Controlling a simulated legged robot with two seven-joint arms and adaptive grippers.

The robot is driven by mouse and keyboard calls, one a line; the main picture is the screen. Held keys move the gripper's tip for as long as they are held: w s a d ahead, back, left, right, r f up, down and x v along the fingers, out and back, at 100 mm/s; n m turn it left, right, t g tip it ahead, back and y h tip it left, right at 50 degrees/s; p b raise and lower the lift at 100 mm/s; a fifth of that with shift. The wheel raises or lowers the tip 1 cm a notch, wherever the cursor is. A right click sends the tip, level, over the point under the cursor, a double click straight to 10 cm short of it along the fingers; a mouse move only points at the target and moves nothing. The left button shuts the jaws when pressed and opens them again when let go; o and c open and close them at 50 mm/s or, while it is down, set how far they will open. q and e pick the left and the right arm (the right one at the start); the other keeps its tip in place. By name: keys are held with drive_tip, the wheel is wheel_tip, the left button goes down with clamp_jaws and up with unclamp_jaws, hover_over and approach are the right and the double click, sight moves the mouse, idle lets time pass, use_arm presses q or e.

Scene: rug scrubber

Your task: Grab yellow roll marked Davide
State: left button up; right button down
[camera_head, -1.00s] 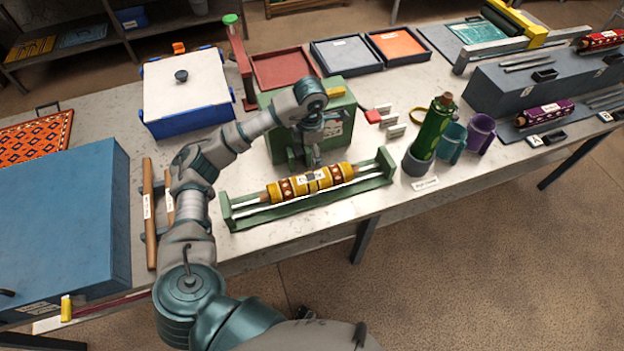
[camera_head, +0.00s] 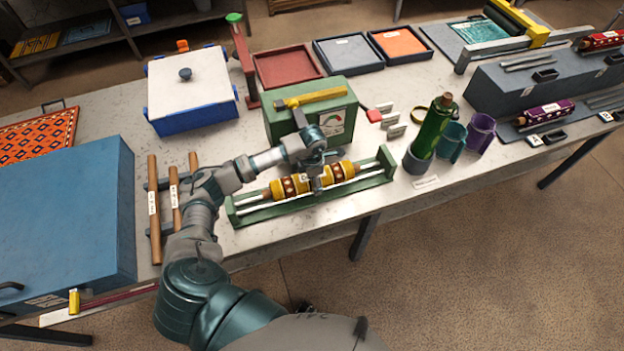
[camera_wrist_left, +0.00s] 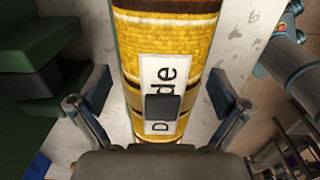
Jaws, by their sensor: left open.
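The yellow roll (camera_head: 345,171) with brown and patterned bands lies across a green cradle (camera_head: 384,160). It also fills the middle of the left wrist view (camera_wrist_left: 165,50), where its white label (camera_wrist_left: 166,72) shows "D" and "de"; a dark pad hides the middle letters. My left gripper (camera_head: 317,180) is at the middle of the roll. In the left wrist view its open fingers (camera_wrist_left: 158,90) stand on either side of the roll, with gaps beside it. Whether the fingertips reach below the roll's top is hard to tell. My right gripper is not in view.
A green box (camera_head: 338,119) with a gauge stands close behind the cradle. A green bottle (camera_head: 432,126) in a grey holder and two cups stand to the right. Wooden rods (camera_head: 154,215) and a blue case (camera_head: 65,215) lie left. The table's front edge is close to the cradle.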

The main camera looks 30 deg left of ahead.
use_arm(q)
drive_tip(key=shift+f, duration=0.15)
drive_tip(key=c, duration=1.7)
drive_tip(key=shift+c, duration=0.2)
